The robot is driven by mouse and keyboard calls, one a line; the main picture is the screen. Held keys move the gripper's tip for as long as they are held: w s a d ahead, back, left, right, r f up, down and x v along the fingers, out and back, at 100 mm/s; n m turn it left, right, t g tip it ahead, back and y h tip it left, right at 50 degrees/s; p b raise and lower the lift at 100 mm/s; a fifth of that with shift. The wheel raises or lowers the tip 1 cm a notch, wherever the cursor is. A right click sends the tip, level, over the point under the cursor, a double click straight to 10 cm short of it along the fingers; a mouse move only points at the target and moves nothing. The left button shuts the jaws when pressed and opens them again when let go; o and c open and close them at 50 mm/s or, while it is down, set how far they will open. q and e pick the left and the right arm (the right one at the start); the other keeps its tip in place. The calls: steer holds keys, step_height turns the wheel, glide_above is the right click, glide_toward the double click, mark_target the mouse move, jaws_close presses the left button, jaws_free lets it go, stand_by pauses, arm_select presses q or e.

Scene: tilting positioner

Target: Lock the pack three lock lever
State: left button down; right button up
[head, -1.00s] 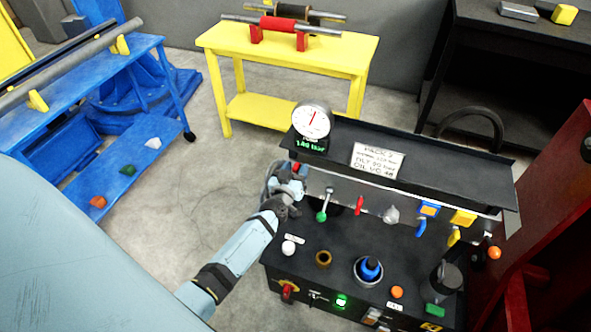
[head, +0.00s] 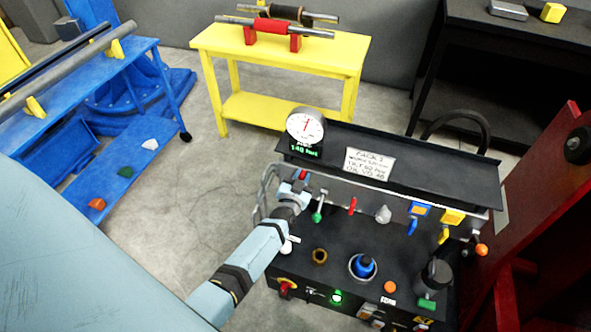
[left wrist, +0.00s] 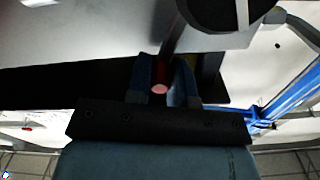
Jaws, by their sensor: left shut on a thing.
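My left gripper (head: 298,186) is at the left end of the black power pack's upright panel, just under the dial gauge (head: 305,126). It is shut on a red-tipped lever (left wrist: 160,88), which shows end-on between the two fingers in the left wrist view (left wrist: 163,80). In the head view only a small red bit of this lever shows; the gripper hides the rest. A green-knobbed lever (head: 317,217) hangs just right of the gripper. A red lever (head: 352,206) is farther right. My right gripper is not in view.
Along the panel to the right are a grey knob (head: 383,214), a blue-handled valve (head: 412,227) and a yellow-handled valve (head: 443,236). The pack's top (head: 340,242) carries a brass ring (head: 319,256) and a blue fitting (head: 363,266). A red frame (head: 535,210) stands at right. Open floor lies left.

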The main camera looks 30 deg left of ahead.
arm_select(q)
steer(key=shift+d+f, duration=0.1)
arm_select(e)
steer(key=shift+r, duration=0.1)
arm_select(q)
steer(key=c, duration=1)
jaws_free()
